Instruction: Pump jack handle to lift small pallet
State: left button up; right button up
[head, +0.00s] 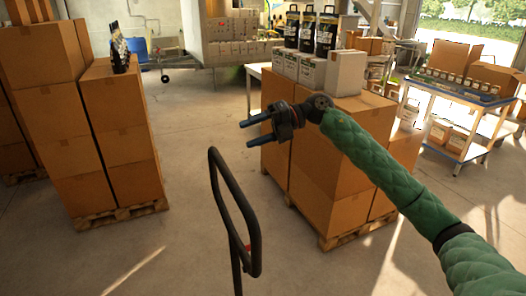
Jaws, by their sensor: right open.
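The black looped jack handle (257,240) stands upright in the lower middle of the head view. A small red part shows on it near its lower end. Its base and the small pallet it belongs to are below the picture and hidden. My right gripper (251,131) is above and to the right of the handle's top, apart from it. Its two dark fingers point left and are spread, with nothing between them. My left gripper is not in view.
Stacked cartons on a wooden pallet (122,216) stand at the left. More cartons on a pallet (345,236) stand close behind my right arm, bearing white boxes (345,73) and black containers. A blue-topped cart (455,88) is at the right. Floor between the stacks is clear.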

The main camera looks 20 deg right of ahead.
aim_at(228, 177)
jog(key=s+d+f+g+h, duration=0.2)
jog(key=s+f, duration=0.1)
jog(key=f, duration=0.1)
jog(key=shift+m, duration=0.3)
jog(key=x, duration=1.1)
jog(key=shift+s+d+f+b, duration=0.1)
jog(key=shift+s+f+b, duration=0.1)
jog(key=shift+s+b, duration=0.1)
jog(key=shift+a+f, duration=0.2)
jog(key=shift+a, duration=0.3)
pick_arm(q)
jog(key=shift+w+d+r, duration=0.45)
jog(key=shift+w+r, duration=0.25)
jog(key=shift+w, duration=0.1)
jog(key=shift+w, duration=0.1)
pick_arm(e)
grip_shut()
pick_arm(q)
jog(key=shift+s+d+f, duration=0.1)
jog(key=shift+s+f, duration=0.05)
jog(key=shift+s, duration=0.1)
